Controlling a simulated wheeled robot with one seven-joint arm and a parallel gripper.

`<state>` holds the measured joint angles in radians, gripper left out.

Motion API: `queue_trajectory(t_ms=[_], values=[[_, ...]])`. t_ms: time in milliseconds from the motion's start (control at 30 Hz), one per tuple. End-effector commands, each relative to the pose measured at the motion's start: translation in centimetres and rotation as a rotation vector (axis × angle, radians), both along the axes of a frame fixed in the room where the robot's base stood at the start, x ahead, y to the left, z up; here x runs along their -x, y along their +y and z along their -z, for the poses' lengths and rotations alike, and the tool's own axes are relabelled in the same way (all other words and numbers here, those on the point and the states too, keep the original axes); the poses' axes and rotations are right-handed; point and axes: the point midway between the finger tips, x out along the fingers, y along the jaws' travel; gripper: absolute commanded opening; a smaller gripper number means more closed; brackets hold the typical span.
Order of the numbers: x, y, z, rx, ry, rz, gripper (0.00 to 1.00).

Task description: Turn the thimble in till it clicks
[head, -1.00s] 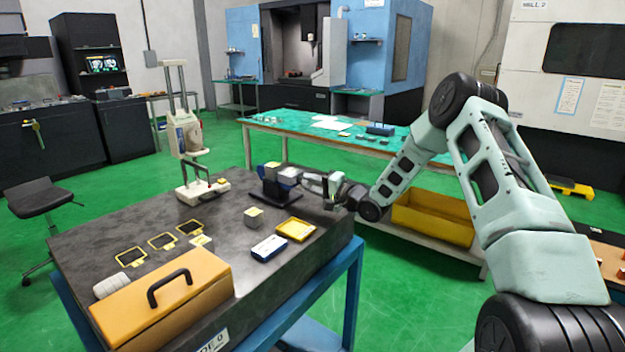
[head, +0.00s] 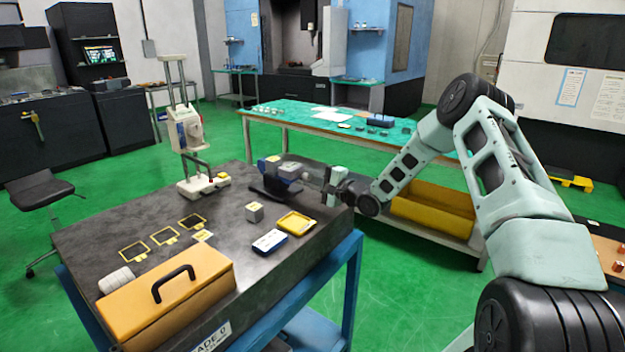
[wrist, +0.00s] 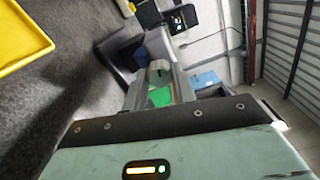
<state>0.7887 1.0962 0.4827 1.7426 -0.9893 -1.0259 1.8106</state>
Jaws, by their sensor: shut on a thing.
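The micrometer (head: 289,171) sits in a dark stand (head: 266,190) at the far right part of the granite table. A block with a yellowish top (head: 272,160) is at its left end. My gripper (head: 316,180) reaches in from the right, in line with the micrometer. In the wrist view my gripper (wrist: 160,90) is shut on the grey, round thimble (wrist: 158,71), which shows between the fingers. A green patch shows between the fingers, nearer the palm. The thimble's scale and the gap at the measuring faces cannot be made out.
On the granite table (head: 130,215) are a small grey block (head: 254,212), a yellow tray (head: 295,223), a blue-and-white box (head: 270,242), an orange case (head: 165,300) and a white test stand (head: 190,135). The table's right edge lies under my gripper.

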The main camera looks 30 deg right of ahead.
Motion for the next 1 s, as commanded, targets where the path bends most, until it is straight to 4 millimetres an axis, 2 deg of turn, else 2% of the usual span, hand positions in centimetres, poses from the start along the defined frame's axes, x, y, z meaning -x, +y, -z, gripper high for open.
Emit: queue_trajectory(t_ms=[167,200,267,533,667,767,1000], values=[[0.2,0.0,0.4,0.001,0.008,-0.002,0.04],[0.2,0.0,0.4,0.001,0.008,-0.002,0.35],[0.1,0.0,0.4,0.0,0.007,-0.001,0.49],[0.1,0.0,0.1,0.001,0.003,-0.001,0.49],[0.8,-0.3,0.1,0.002,0.002,0.001,0.49],[2.1,-0.9,0.2,0.002,0.002,0.002,0.49],[7.3,-2.8,0.3,0.001,0.004,0.003,0.49]])
